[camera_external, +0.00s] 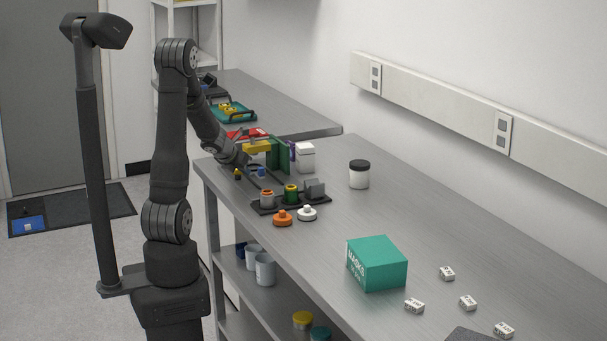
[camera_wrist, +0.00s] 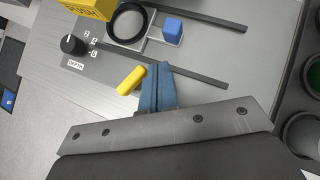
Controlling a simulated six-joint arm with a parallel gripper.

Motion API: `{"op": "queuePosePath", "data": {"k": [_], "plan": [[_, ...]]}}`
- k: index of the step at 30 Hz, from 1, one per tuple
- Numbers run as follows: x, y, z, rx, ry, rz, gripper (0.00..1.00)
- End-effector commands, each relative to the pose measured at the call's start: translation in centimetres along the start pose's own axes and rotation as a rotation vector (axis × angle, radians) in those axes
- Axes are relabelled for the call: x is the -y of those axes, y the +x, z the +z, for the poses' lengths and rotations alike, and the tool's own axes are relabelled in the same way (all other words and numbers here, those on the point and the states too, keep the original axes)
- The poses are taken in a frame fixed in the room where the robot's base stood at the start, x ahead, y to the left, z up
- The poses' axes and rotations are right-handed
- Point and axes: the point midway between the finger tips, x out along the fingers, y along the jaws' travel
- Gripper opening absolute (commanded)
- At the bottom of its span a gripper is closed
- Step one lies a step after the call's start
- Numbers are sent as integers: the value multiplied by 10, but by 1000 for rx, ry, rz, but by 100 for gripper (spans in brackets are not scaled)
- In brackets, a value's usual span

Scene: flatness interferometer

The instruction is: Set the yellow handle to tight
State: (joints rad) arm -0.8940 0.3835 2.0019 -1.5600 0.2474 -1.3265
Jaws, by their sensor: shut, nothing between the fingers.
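A small yellow handle (camera_wrist: 131,80) lies at a slant on the grey instrument plate in the wrist view. My gripper (camera_wrist: 158,68) has its two blue fingers together, with nothing between them. The fingers are just right of the handle, and I cannot tell whether they touch it. No "tight" mark is readable.
A black knob (camera_wrist: 73,45) labelled DEPTH, a round ring (camera_wrist: 128,22), a blue block (camera_wrist: 173,31) and a yellow lettered block (camera_wrist: 90,7) surround the handle. Dark rails cross the plate. A dark rack (camera_external: 309,200) with jars stands nearby. A teal box (camera_external: 377,263) is farther right.

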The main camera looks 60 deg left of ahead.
Motion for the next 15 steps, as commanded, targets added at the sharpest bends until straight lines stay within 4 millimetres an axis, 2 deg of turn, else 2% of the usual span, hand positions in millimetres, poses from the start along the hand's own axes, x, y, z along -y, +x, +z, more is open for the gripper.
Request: {"op": "queuePosePath", "data": {"k": [15], "plan": [[5, -5, -4, 1, 0, 0, 0]]}}
